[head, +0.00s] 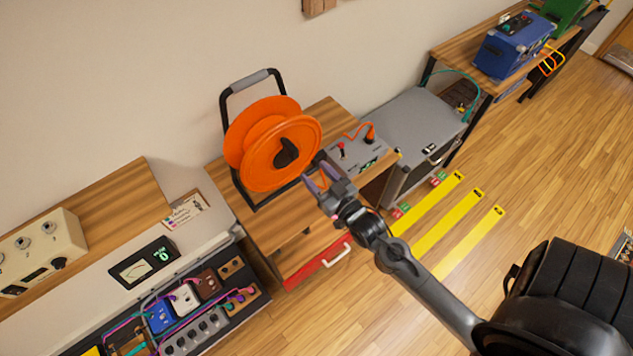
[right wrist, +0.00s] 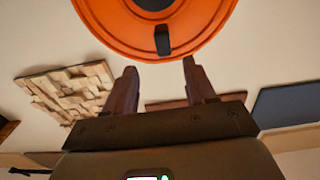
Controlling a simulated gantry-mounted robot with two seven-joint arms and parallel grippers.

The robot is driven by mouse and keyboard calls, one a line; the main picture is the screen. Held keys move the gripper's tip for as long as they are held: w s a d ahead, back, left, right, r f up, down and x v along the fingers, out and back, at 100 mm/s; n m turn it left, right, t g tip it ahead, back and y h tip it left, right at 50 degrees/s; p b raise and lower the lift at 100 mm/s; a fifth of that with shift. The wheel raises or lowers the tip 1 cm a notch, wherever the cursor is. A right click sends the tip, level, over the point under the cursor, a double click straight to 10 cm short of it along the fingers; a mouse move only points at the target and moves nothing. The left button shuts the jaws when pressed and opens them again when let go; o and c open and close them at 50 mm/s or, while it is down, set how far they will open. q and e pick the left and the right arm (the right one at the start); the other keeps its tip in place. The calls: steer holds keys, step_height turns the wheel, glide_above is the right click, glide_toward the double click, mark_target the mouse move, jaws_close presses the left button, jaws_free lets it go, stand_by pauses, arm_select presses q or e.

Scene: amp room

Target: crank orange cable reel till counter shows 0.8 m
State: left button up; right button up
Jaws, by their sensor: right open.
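The orange cable reel (head: 255,150) stands upright in a black frame with a grey top grip on a wooden bench. A black crank piece (head: 287,152) shows on its front face. In the right wrist view, the orange reel (right wrist: 100,20) fills the top, with a black handle (right wrist: 162,40) at its lower rim. My right gripper (head: 317,181) is open and empty in front of the reel's lower right side. In the right wrist view, its fingers (right wrist: 159,68) point toward the handle, which is not between them. I cannot read a metre counter for the reel.
A grey panel (head: 352,154) with a red switch and an orange plug sits right of the reel. A rack of pedals (head: 190,303) and a meter (head: 143,263) are at left.

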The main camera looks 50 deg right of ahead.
mark_target(296, 156)
steer(key=w+b, duration=0.1)
steer(key=w, duration=0.1)
steer(key=w+b, duration=0.1)
steer(key=w, duration=0.1)
steer(key=w+b, duration=0.1)
steer(key=w, duration=0.2)
steer(key=shift+w+d+f+b, duration=0.1)
steer(key=shift+d+f+b, duration=0.15)
steer(key=shift+b, duration=0.15)
steer(key=shift+w+d+r, duration=0.1)
steer(key=shift+w+r, duration=0.05)
steer(key=shift+w, duration=1.1)
steer(key=shift+w+d, duration=0.15)
steer(key=shift+w, duration=0.75)
steer(key=shift+c, duration=0.3)
jaws_close()
